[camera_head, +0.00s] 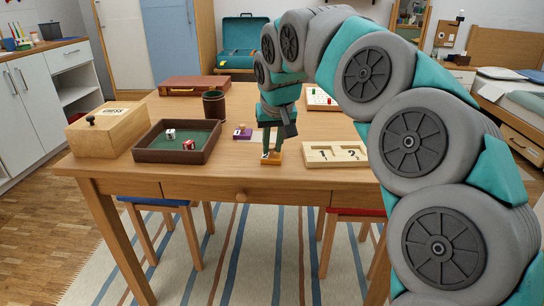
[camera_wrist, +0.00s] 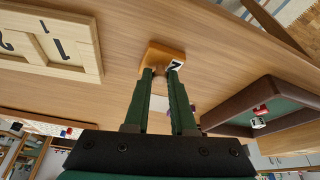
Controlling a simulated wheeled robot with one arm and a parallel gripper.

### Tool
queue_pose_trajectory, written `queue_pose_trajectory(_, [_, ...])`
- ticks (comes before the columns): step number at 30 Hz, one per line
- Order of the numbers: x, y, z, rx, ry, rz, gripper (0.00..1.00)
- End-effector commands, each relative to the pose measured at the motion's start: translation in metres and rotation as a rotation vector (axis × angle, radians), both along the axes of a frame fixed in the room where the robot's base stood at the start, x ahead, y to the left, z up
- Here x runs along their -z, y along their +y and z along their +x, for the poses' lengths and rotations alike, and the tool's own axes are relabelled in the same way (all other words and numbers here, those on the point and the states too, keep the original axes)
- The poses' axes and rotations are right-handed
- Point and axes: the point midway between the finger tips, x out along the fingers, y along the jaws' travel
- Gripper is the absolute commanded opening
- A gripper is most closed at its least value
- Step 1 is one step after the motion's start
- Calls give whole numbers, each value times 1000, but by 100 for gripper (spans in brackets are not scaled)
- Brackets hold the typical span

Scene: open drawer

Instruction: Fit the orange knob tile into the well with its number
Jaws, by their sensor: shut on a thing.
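The orange knob tile (camera_head: 271,159) is at the lower tip of my gripper (camera_head: 273,147), over the front middle of the table. In the wrist view the orange tile (camera_wrist: 162,53) sits between my fingertips (camera_wrist: 160,74), which are shut on its knob. Its white label shows a dark figure that looks like a 2 turned sideways. I cannot tell whether the tile touches the table. The pale wooden board (camera_head: 335,163) with wells marked 1 and 2 lies just to the right of the tile; it also shows in the wrist view (camera_wrist: 88,52). Both wells look empty.
A dark dice tray (camera_head: 147,153), a chess box (camera_head: 110,127) and a brown cup (camera_head: 214,104) stand to the left. A pale board with coloured pieces (camera_head: 320,97) lies further back.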

Motion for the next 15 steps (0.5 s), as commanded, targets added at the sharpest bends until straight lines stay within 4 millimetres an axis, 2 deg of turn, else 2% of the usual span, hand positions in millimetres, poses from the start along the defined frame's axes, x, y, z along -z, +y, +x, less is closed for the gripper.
queue_pose_trajectory(3, [0, 0, 0, 0, 0, 0, 0])
queue_pose_trajectory(15, [0, 0, 0, 0, 0, 0, 0])
